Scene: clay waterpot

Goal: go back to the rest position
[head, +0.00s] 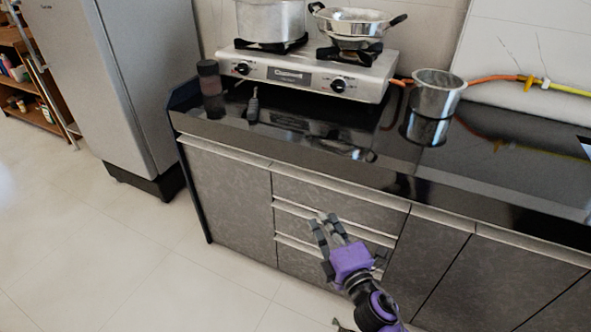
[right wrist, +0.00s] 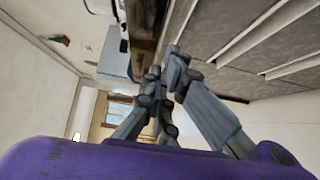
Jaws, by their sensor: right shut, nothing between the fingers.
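My right gripper (head: 328,222) is in front of the drawer fronts of the counter, below the countertop edge. It has a purple body and grey fingers. In the right wrist view the fingers of my right gripper (right wrist: 168,75) come together at their tips, with nothing between them. The drawers (right wrist: 265,55) run close beside the fingers there. I cannot tell from the head view how far the gripper is from the drawer fronts. My left gripper is not in view.
The black countertop (head: 300,135) holds a gas stove (head: 310,72) with two pots, a metal cup (head: 437,95), a dark jar (head: 209,77) and a small dark object (head: 253,105). A grey fridge (head: 128,85) stands left. The floor (head: 110,240) at left is clear.

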